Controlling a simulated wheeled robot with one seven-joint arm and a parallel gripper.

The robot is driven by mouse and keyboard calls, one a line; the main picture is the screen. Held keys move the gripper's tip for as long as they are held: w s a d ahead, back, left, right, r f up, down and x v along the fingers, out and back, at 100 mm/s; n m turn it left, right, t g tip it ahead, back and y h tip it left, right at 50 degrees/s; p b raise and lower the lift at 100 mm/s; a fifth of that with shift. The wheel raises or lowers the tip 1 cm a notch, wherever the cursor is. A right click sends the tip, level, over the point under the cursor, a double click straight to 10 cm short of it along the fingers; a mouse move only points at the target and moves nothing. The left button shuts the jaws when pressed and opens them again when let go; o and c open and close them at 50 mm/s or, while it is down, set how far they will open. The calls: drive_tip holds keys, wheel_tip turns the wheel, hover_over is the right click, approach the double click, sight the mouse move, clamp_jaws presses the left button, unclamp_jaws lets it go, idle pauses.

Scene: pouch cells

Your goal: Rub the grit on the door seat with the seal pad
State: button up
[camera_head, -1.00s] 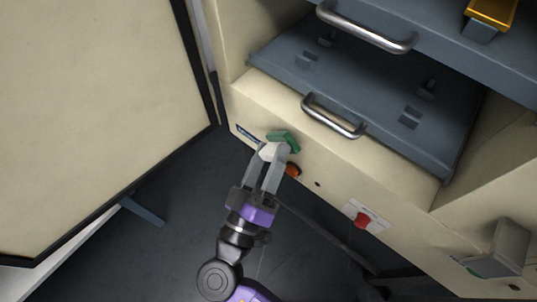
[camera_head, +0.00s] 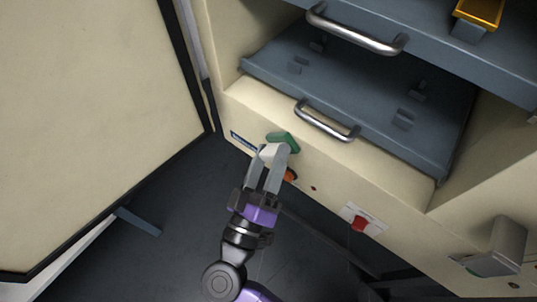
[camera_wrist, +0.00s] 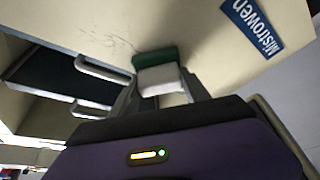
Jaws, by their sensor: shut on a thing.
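The seal pad, a white block with a green face (camera_head: 283,141), is between the fingers of my gripper (camera_head: 268,170). In the wrist view the green face (camera_wrist: 155,58) is against or very close to the cream door seat (camera_wrist: 205,50); contact cannot be told for sure. The seat is the cream front face (camera_head: 385,185) below the lower drawer. The grit (camera_wrist: 122,44) shows as thin dark specks and streaks on the seat, just left of and above the pad in the wrist view. I cannot make it out in the head view.
Two grey drawers with metal handles (camera_head: 327,120) are above the seat. A blue label (camera_wrist: 254,26) is right of the pad in the wrist view. A red knob (camera_head: 358,223) and a latch block (camera_head: 498,246) are at the right. The open door (camera_head: 80,110) stands left.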

drive_tip(key=shift+s+d+b, duration=0.15)
drive_tip(key=shift+s+d, duration=1)
drive_tip(key=shift+d, duration=0.35)
drive_tip(key=shift+s+d+b, duration=0.15)
drive_tip(key=shift+s+d, duration=1)
drive_tip(key=shift+d, duration=0.3)
drive_tip(key=shift+s+d+b, duration=0.15)
drive_tip(key=shift+s+d, duration=1)
drive_tip(key=shift+d, duration=0.35)
drive_tip(key=shift+w+a+b, duration=0.75)
drive_tip(key=shift+w+a, duration=0.4)
drive_tip(key=shift+a, duration=0.35)
drive_tip(key=shift+w+a+b, duration=0.75)
drive_tip(key=shift+w+a, duration=0.45)
drive_tip(key=shift+a, duration=0.3)
drive_tip(key=shift+w+a+b, duration=0.75)
drive_tip(key=shift+w+a, duration=0.4)
drive_tip(key=shift+a, duration=0.35)
drive_tip(key=shift+s+a, duration=0.1)
drive_tip(key=shift+s+a+b, duration=0.2)
drive_tip(key=shift+s+a, duration=0.7)
drive_tip(key=shift+s, duration=0.25)
drive_tip(key=shift+s+a+b, duration=0.2)
drive_tip(key=shift+s+a, duration=0.7)
drive_tip(key=shift+s, duration=0.25)
drive_tip(key=shift+s+a, duration=0.9)
drive_tip(key=shift+s, duration=0.3)
